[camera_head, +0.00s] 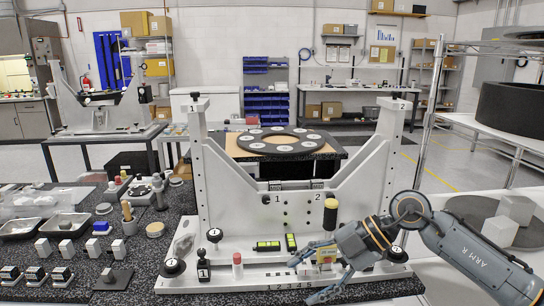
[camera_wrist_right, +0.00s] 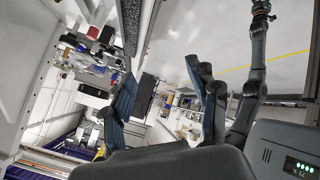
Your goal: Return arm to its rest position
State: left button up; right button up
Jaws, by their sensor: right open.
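My right arm (camera_head: 470,255) comes in from the lower right. My right gripper (camera_head: 305,276) is low over the front right of the grey mirror fixture's base (camera_head: 215,281). Its fingers are spread and hold nothing visible. In the right wrist view the two dark fingers stand apart with a gap between them (camera_wrist_right: 168,95). A small yellow and red-white item (camera_head: 326,253) sits right beside the gripper; I cannot tell whether they touch. My left gripper is in neither view.
The fixture's upright posts (camera_head: 391,130) rise close to my right arm. A dark ring with white pads (camera_head: 281,141) lies behind. Two green-yellow levels (camera_head: 267,246) lie on the base. Trays and small parts crowd the dark table (camera_head: 125,255) at left. A wire shelf (camera_head: 437,95) stands at right.

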jog(key=s+a+r+n+y, duration=0.1)
jog(key=s+a+r+y, duration=0.25)
jog(key=a+y, duration=0.4)
notch_tip(320, 180, up, 6)
jog(key=w+m+t+y, duration=0.2)
jog(key=m+t+y, duration=0.2)
jog(key=m+t, duration=0.4)
jog(key=w+d+f+m+t+h, duration=0.4)
jog(key=d+f+m+t+h, duration=0.8)
jog(key=m+h, duration=0.45)
jog(key=s+d+f+m+g+h, duration=0.2)
jog(key=s+d+f+g+h, duration=0.3)
jog(key=f, duration=0.5)
jog(key=s+d+f+n+g, duration=0.1)
jog(key=s+d+f+g, duration=0.1)
jog(key=s+f+g, duration=0.7)
jog(key=s+d+f+g, duration=0.2)
jog(key=s+f, duration=0.5)
jog(key=s, duration=0.7)
notch_tip(320, 180, down, 27)
jog(key=s+g, duration=0.2)
jog(key=s+d+f+g, duration=0.1)
jog(key=s+d+f, duration=0.2)
jog(key=s+f, duration=1.2)
jog(key=shift+s, duration=0.7)
